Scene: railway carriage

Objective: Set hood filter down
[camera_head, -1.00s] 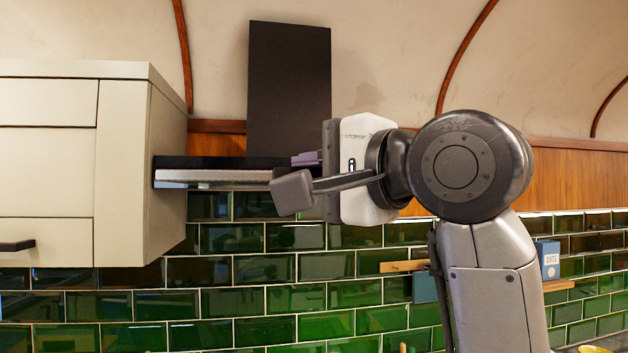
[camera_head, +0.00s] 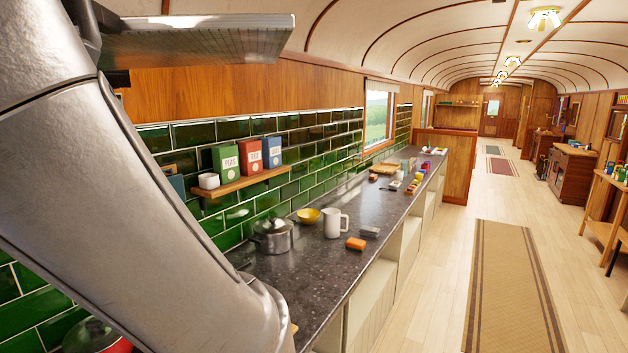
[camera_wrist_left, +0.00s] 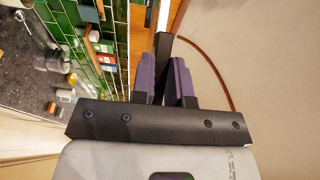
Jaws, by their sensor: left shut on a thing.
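The hood filter (camera_head: 200,42) is a flat grey mesh panel with a bright metal edge. It is held in the air at the top left of the head view, above the level of the shelf. In the left wrist view my left gripper (camera_wrist_left: 167,82) has its purple-padded fingers shut on the filter's dark end, and the filter (camera_wrist_left: 163,42) shows nearly edge-on. My left arm fills the left of the head view; the fingers cannot be made out there. My right gripper is not in view.
The dark counter (camera_head: 320,285) holds a pot (camera_head: 273,237), a white mug (camera_head: 332,224), a yellow bowl (camera_head: 308,215) and an orange block (camera_head: 356,244). Its near front part is bare. A wall shelf (camera_head: 245,184) holds canisters. The aisle floor with a runner (camera_head: 515,290) is open at right.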

